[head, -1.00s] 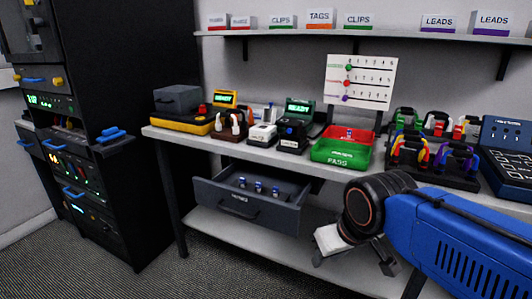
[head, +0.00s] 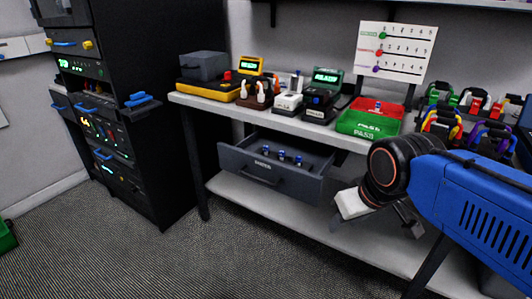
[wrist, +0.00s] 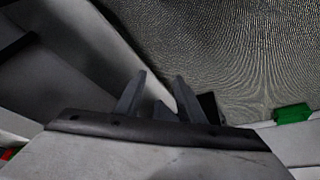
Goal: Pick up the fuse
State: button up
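Several small blue-and-white cylinders that look like fuses (head: 282,156) stand in the open grey drawer (head: 262,178) under the bench, in the head view. A similar small blue-and-white piece (head: 378,105) stands in the red part of the red-and-green tray on the bench. My gripper (wrist: 160,78) shows in the wrist view with two dark fingers apart and nothing between them. In the head view my gripper is partly hidden by my wrist, in front of the bench, right of the drawer and lower than its rim. No fuse shows in the wrist view.
The red-and-green PASS tray (head: 368,127) sits at the bench front. Testers (head: 322,92) and a grey box (head: 204,66) stand on the bench. A black rack (head: 135,110) stands left. A low shelf (head: 290,215) runs beneath the drawer. The carpet in front is clear.

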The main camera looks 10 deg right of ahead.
jog(key=w+a+r+n, duration=0.1)
jog(key=w+r+n, duration=0.3)
jog(key=w, duration=0.1)
jog(key=w+a+r+n+g, duration=0.1)
jog(key=w+a+r+n, duration=0.1)
jog(key=w+r+n, duration=0.2)
jog(key=w+a+r+n, duration=0.1)
jog(key=w+r+n, duration=0.3)
jog(key=w, duration=0.1)
jog(key=shift+w+a+r+h, duration=0.15)
jog(key=shift+w+r+h, duration=0.15)
jog(key=shift+h, duration=0.1)
jog(key=w+a+r+n, duration=0.5)
jog(key=w+n, duration=0.3)
jog(key=w, duration=0.1)
jog(key=n+g+h, duration=0.1)
jog(key=n+h, duration=0.1)
jog(key=n, duration=0.4)
send_near(266, 146)
jog(key=x, duration=0.2)
jog(key=shift+w+d+f, duration=0.15)
jog(key=shift+w+f, duration=0.1)
jog(key=shift+f, duration=0.1)
jog(key=shift+s+x, duration=0.15)
jog(key=shift+x, duration=1.2)
jog(key=shift+s+x, duration=0.1)
jog(key=shift+x, duration=1.2)
jog(key=shift+f, duration=0.1)
grip_shut()
